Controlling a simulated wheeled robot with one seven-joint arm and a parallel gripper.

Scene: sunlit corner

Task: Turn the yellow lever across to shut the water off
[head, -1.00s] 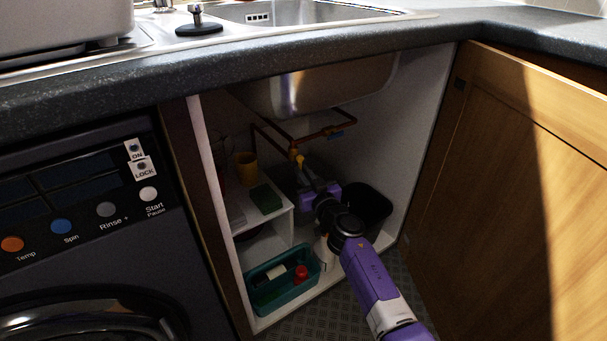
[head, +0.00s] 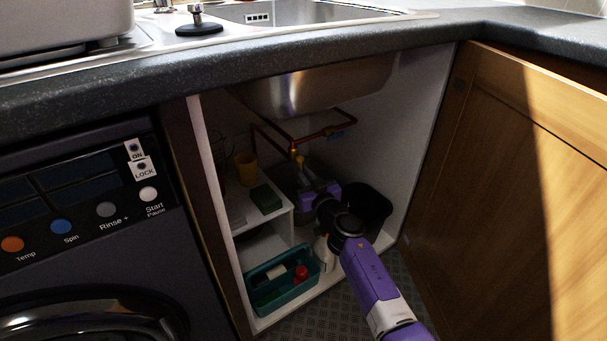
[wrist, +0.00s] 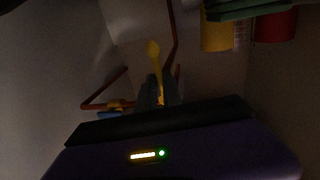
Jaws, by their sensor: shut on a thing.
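The yellow lever (head: 300,161) sits at the brass valve on the copper pipe under the sink, inside the open cupboard. In the wrist view the yellow lever (wrist: 154,58) runs between my fingers, with its rounded yellow end showing beyond them. My gripper (head: 302,170) reaches in from the lower right and is shut on the lever. In the wrist view my gripper (wrist: 160,88) has a finger on each side of it. The part of the lever between the fingers is partly hidden, and the light is dim.
A blue handle (head: 336,134) is on the pipe to the right. A yellow cup (head: 246,168) and a green block (head: 266,198) stand on the shelf at left. A teal caddy (head: 283,288) is below. A black bin (head: 371,208) is beside my arm.

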